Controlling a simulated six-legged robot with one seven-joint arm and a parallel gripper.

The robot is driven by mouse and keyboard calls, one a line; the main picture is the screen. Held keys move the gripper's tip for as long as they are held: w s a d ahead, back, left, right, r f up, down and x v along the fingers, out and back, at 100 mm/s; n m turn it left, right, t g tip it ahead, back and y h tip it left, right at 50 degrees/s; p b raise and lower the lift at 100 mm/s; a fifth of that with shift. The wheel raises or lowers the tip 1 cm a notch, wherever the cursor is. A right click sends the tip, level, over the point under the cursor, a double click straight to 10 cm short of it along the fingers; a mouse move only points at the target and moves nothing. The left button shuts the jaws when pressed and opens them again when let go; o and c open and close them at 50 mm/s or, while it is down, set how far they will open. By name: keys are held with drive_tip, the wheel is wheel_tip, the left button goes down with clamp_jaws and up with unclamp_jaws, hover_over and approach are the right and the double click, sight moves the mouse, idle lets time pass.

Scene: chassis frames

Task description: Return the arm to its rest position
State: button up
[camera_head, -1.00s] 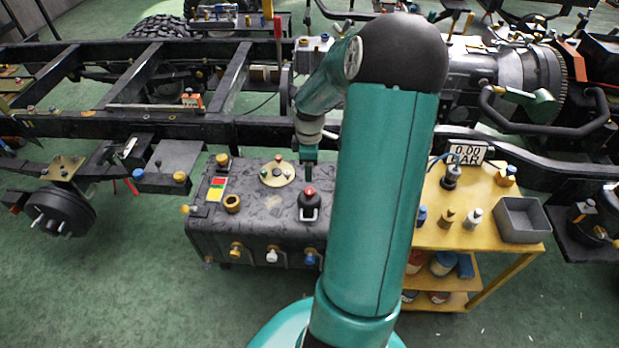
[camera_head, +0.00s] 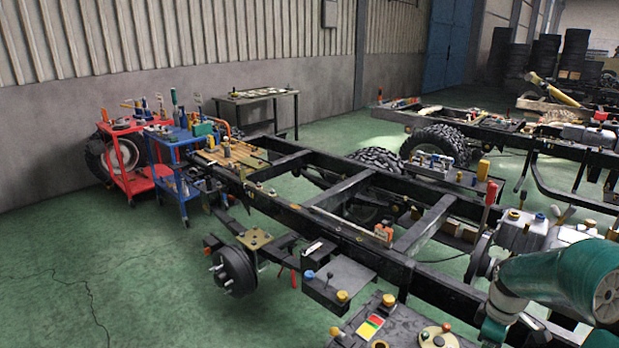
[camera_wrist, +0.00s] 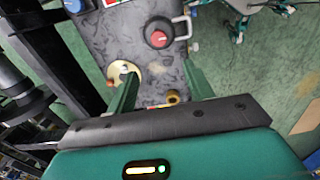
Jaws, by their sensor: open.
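My teal arm (camera_head: 565,280) enters the head view at the lower right. Its far end is cut off by the bottom edge, so my gripper does not show there. In the wrist view my gripper (camera_wrist: 160,72) has its two green fingers apart with nothing between them. The fingers point over the top of a dark tank (camera_wrist: 110,35). A round brass plate (camera_wrist: 122,72) lies by the left finger. A red-topped knob (camera_wrist: 158,38) stands beyond the fingertips, and a brass ring (camera_wrist: 173,97) shows between them.
The tank also shows at the bottom of the head view (camera_head: 400,322). The black chassis frame (camera_head: 330,222) runs diagonally behind it. A red cart (camera_head: 130,160) and a blue cart (camera_head: 172,165) stand at the left. Green floor is open at the lower left.

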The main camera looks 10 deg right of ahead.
drive_tip(key=a+r+m+t+h, duration=0.2)
drive_tip(key=a+r+m, duration=0.1)
drive_tip(key=a+r, duration=1.1)
drive_tip(key=s+a+r+m+t+y, duration=0.1)
drive_tip(key=s+a+r+m, duration=0.1)
drive_tip(key=s+a, duration=0.3)
drive_tip(key=s+a+r+m+t+y, duration=0.1)
drive_tip(key=s+a, duration=0.4)
drive_tip(key=a, duration=0.8)
wheel_tip(320, 180, up, 2)
drive_tip(key=shift+s+r+m+t, duration=0.1)
drive_tip(key=shift+s+m+t, duration=0.2)
drive_tip(key=shift+m+t, duration=0.6)
